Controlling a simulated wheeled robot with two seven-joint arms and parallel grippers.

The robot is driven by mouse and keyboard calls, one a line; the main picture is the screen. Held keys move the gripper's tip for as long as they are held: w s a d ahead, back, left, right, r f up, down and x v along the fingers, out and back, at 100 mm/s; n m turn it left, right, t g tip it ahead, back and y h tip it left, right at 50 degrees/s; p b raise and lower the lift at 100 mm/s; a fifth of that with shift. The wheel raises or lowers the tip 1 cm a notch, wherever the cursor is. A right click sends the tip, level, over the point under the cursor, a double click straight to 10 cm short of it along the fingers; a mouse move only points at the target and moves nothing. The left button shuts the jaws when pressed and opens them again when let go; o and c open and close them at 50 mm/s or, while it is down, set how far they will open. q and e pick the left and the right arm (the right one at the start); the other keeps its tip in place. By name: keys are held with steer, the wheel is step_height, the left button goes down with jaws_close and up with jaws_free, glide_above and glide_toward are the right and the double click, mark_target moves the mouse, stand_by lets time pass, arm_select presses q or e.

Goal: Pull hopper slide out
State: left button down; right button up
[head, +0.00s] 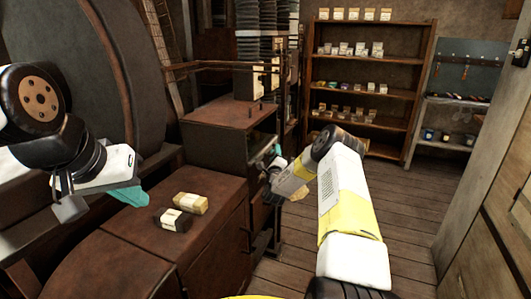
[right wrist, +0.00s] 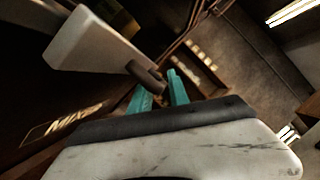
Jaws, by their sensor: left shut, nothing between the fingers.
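My left gripper (head: 130,197) is shut and empty, held over the left end of the brown cabinet, beside the small packs. My right arm reaches forward to the dark metal cabinet (head: 215,150), and its gripper is small and partly hidden there in the head view. In the right wrist view the two teal fingers of my right gripper (right wrist: 160,92) stand apart. A dark round knob or bar (right wrist: 147,77) lies at their tips, below a pale tapered block (right wrist: 92,42). I cannot tell whether the fingers grip the knob. I cannot clearly make out the hopper slide.
A yellowish pack (head: 190,203) and a dark pack with a pale label (head: 173,220) lie on the brown cabinet top (head: 120,237). A wooden shelf (head: 362,90) with small boxes stands at the back. The plank floor (head: 415,215) to the right is clear.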

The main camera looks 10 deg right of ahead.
jaws_close()
steer(key=shift+f, duration=0.1)
stand_by(1.2)
